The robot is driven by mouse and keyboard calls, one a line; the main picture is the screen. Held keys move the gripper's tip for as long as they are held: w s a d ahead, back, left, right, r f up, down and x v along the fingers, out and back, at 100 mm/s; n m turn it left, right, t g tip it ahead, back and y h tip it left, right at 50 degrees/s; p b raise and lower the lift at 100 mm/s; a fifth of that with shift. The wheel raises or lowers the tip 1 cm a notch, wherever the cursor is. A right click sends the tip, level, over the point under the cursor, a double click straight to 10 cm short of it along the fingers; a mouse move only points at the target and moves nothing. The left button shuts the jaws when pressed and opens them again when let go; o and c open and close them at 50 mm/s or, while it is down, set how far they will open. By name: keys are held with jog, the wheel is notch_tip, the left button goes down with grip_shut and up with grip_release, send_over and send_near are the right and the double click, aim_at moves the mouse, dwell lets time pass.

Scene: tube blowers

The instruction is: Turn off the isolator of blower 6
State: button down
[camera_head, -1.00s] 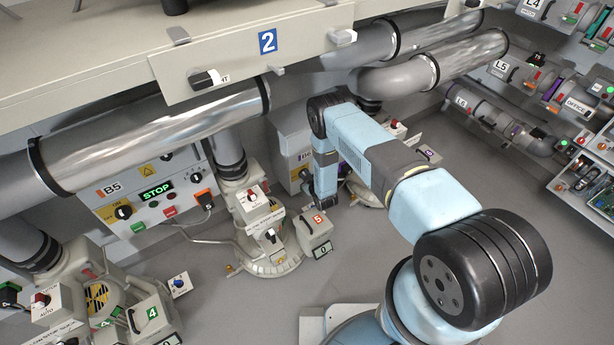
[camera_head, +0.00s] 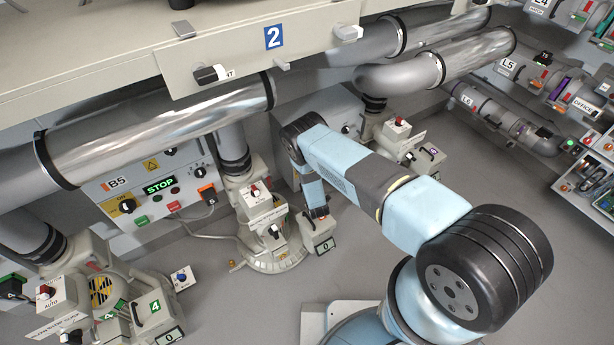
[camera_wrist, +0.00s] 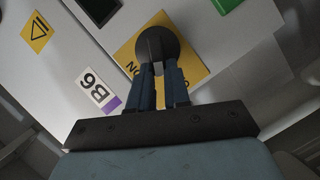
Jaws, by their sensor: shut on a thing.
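In the wrist view, a white panel labelled B6 (camera_wrist: 97,90) shows with its lettering turned over. A dark round isolator knob (camera_wrist: 157,43) sits on a yellow plate (camera_wrist: 193,62) on this panel. My gripper (camera_wrist: 163,70) is shut on the knob's grip, with the two blue fingers close together at it. The plate's lettering is partly covered by the fingers, and the knob's exact setting cannot be read. In the head view, the blower 6 panel (camera_head: 340,108) is mostly behind my arm, and the fingers and knob are hidden.
The B5 panel (camera_head: 160,187) stands to the left, with its display reading STOP. Large metal pipes (camera_head: 150,125) run above the panels. A box marked 0 (camera_head: 322,232) stands on the floor unit below my wrist.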

jog(key=shift+s+a+f, duration=0.1)
jog(key=shift+s+a, duration=0.1)
jog(key=shift+a, duration=0.05)
jog(key=c, duration=1.4)
grip_release()
jog(key=shift+c, duration=0.2)
jog(key=o, duration=0.4)
jog(key=shift+w+d, duration=0.1)
jog(key=shift+c, duration=0.2)
